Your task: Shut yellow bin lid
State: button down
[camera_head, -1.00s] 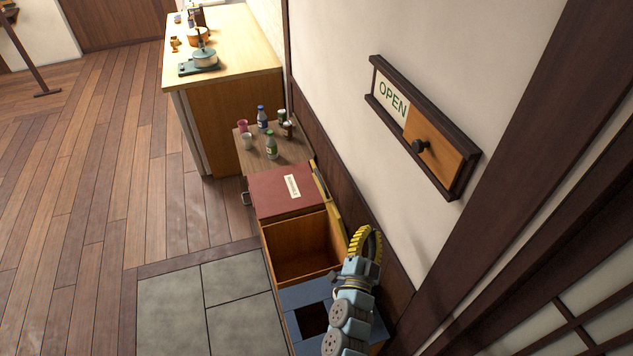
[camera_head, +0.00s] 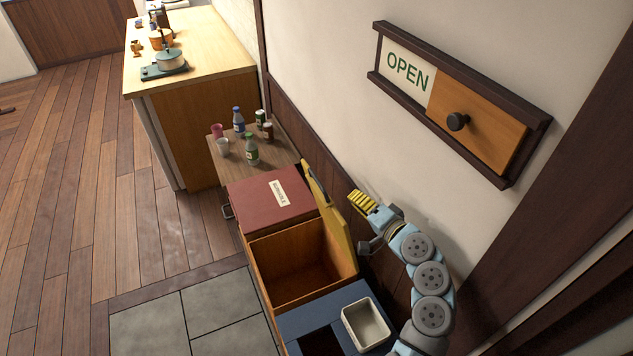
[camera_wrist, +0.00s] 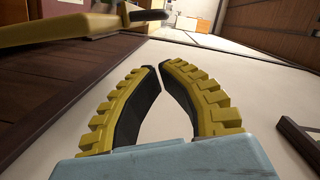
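The yellow bin lid (camera_head: 333,220) stands raised, tilted up along the wall side of the open wooden bin (camera_head: 298,268). The bin's inside shows bare wood. The lid also shows in the wrist view (camera_wrist: 70,28) at the upper left, as a yellow slab with a dark knob-like end. My gripper (camera_head: 352,197) is on the wall side of the lid, right of it in the head view, with no clear contact. In the wrist view its yellow-ridged fingers (camera_wrist: 158,66) come together almost tip to tip, with nothing between them.
A red-lidded bin (camera_head: 250,205) stands closed beyond the open bin. A blue bin (camera_head: 300,320) with a square opening is nearer, with a white container (camera_head: 366,325) on it. Bottles and cups stand on a small table (camera_head: 285,150). The wall (camera_head: 310,90) is close on the right.

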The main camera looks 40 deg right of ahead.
jog(key=shift+n+y, duration=0.3)
jog(key=shift+y, duration=0.2)
jog(key=w, duration=0.9)
jog(key=shift+w+f, duration=0.15)
jog(key=shift+f, duration=0.1)
jog(key=shift+w+a, duration=0.1)
jog(key=shift+w, duration=0.2)
jog(key=shift+a+f+b, duration=0.1)
jog(key=shift+b, duration=0.2)
